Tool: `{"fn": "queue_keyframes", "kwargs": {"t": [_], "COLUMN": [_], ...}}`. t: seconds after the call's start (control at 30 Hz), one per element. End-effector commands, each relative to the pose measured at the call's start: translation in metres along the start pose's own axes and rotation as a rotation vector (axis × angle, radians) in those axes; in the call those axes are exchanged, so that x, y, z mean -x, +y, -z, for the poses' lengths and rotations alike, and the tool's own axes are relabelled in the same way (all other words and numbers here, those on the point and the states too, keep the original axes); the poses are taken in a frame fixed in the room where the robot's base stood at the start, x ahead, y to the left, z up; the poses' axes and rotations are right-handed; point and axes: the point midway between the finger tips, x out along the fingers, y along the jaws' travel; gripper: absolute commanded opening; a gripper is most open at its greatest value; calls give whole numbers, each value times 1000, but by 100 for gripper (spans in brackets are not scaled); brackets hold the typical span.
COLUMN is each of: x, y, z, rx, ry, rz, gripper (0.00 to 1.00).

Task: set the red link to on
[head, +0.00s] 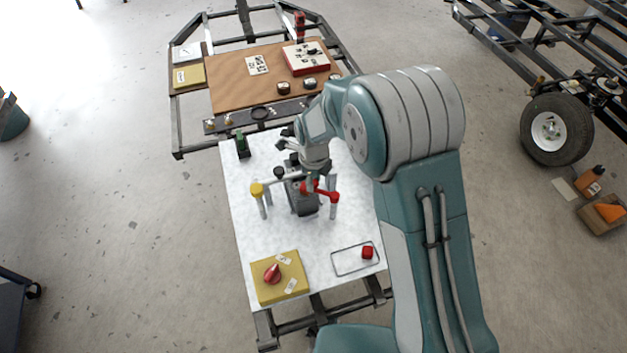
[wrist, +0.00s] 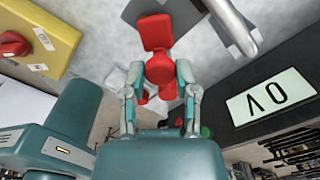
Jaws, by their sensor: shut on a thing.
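The red link (head: 332,194) is on a dark grey block (head: 304,204) on the white tabletop, beside upright grey posts. The gripper is shut on the red link. A yellow-ended link (head: 257,189) reaches to the left. My gripper partly hides the middle of the mechanism. I cannot tell the red link's setting.
A dark panel with a pale marked plate (wrist: 270,97) is at right in the wrist view. A brown board (head: 235,85) with several items is behind.

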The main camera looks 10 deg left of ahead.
Motion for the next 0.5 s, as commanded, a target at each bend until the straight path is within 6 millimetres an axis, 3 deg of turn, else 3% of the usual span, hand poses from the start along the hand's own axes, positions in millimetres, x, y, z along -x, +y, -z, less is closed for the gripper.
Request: {"fn": "queue_keyframes", "kwargs": {"t": [0.23, 0.27, 0.3, 0.5], "x": [-2, -2, -2, -1], "y": [2, 2, 2, 1], "z": [0, 0, 0, 0], "rx": [-1, -1, -1, 0], "ry": [1, 1, 1, 0], "rz": [-4, -4, -3, -1], "gripper": [0, 52, 70, 73]}}
